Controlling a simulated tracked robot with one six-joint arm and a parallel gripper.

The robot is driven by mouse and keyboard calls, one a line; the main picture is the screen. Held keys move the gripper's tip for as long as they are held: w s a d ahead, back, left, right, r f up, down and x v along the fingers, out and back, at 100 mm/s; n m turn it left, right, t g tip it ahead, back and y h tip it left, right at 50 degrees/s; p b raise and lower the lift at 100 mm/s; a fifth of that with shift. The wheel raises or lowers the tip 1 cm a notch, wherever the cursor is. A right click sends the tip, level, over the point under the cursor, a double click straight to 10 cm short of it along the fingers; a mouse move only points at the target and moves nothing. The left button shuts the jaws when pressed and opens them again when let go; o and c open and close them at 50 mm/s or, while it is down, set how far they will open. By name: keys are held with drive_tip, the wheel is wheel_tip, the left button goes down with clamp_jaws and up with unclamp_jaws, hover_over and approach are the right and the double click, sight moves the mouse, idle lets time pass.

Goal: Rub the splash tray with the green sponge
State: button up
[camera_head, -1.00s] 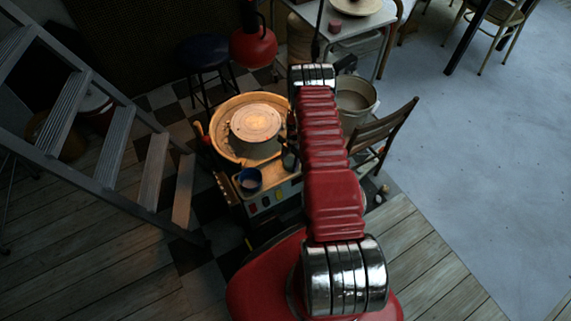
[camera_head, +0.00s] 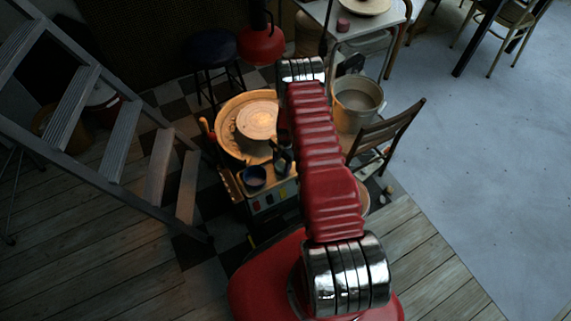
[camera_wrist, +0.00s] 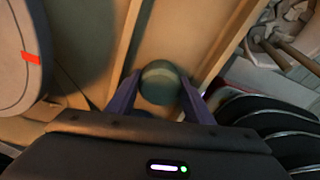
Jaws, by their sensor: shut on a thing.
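The round tan splash tray (camera_head: 223,139) surrounds the pottery wheel head (camera_head: 257,120) in the head view. In the wrist view the grey wheel disc (camera_wrist: 12,75) with a red mark is at the left edge. My gripper (camera_wrist: 160,90) has purple fingers shut on the rounded green sponge (camera_wrist: 160,83). The sponge is over tan surfaces in the wrist view; whether it touches them I cannot tell. In the head view my arm covers the area right of the tray, and the sponge cannot be made out.
A blue cup (camera_head: 254,177) stands on the wheel's front deck. A large bucket (camera_head: 357,103) and a wooden chair (camera_head: 388,134) are to the right. A step ladder (camera_head: 110,120) and a dark stool (camera_head: 213,50) are on the left. Open grey floor (camera_head: 480,160) lies further right.

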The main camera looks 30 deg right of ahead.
drive_tip(key=shift+a+r, duration=0.1)
drive_tip(key=shift+a, duration=1.8)
drive_tip(key=shift+w+r, duration=0.15)
drive_tip(key=shift+r, duration=0.65)
wheel_tip(320, 180, up, 6)
drive_tip(key=shift+d, duration=0.15)
drive_tip(key=shift+r, duration=0.1)
